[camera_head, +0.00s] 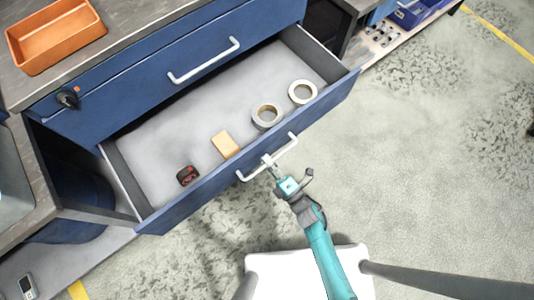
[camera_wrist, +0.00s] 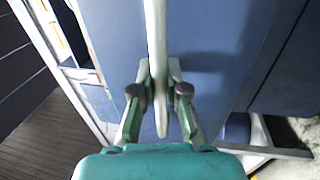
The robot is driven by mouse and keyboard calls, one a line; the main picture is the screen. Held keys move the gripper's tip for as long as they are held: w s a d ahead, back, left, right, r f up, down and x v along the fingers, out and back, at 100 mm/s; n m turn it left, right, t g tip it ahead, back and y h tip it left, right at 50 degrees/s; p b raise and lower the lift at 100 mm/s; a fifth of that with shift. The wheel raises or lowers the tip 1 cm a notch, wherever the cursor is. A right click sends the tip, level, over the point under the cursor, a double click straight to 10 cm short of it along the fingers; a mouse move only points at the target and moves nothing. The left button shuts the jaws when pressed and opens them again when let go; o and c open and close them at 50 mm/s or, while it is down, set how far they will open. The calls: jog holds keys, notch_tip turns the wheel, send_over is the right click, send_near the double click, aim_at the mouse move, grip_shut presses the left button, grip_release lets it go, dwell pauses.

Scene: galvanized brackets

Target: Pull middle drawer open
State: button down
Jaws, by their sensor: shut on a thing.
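The open drawer (camera_head: 243,150) is pulled far out of the blue cabinet in the head view, its grey floor showing. Its white bar handle (camera_head: 285,150) runs across the blue front. My gripper (camera_head: 270,166) is at the middle of that handle, shut on it. In the wrist view the gripper (camera_wrist: 160,95) has its fingers on both sides of the white handle (camera_wrist: 156,35), with the blue drawer front (camera_wrist: 215,50) behind. Above the open drawer, another blue drawer (camera_head: 180,80) with a white handle (camera_head: 204,62) is closed.
Inside the drawer lie two tape rolls (camera_head: 302,92) (camera_head: 266,116), a tan block (camera_head: 225,145) and a small dark red-black item (camera_head: 187,175). An orange tray (camera_head: 54,36) stands on the worktop. A black lock or key (camera_head: 68,98) sticks out at left. Speckled floor (camera_head: 430,170) is clear at right.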

jog(key=c, duration=1.2)
grip_release()
jog(key=shift+v, duration=6)
jog(key=s+d+r+m+h, duration=0.3)
jog(key=s+r+m, duration=0.2)
jog(key=r+m, duration=0.2)
jog(key=s+d+r+m+g+h, duration=0.1)
jog(key=s+d+r+m+h, duration=0.2)
jog(key=s+r+m, duration=0.3)
jog(key=s+d+r+m+g+h, duration=0.1)
jog(key=s+d+r+m+h, duration=0.2)
jog(key=r+m, duration=0.7)
jog(key=shift+s+r+m+h, duration=0.1)
jog(key=shift+s+m+h, duration=0.4)
jog(key=shift+s, duration=0.35)
jog(key=shift+s+r+m+h, duration=0.1)
jog(key=shift+s+m+h, duration=0.3)
jog(key=shift+s+h, duration=0.35)
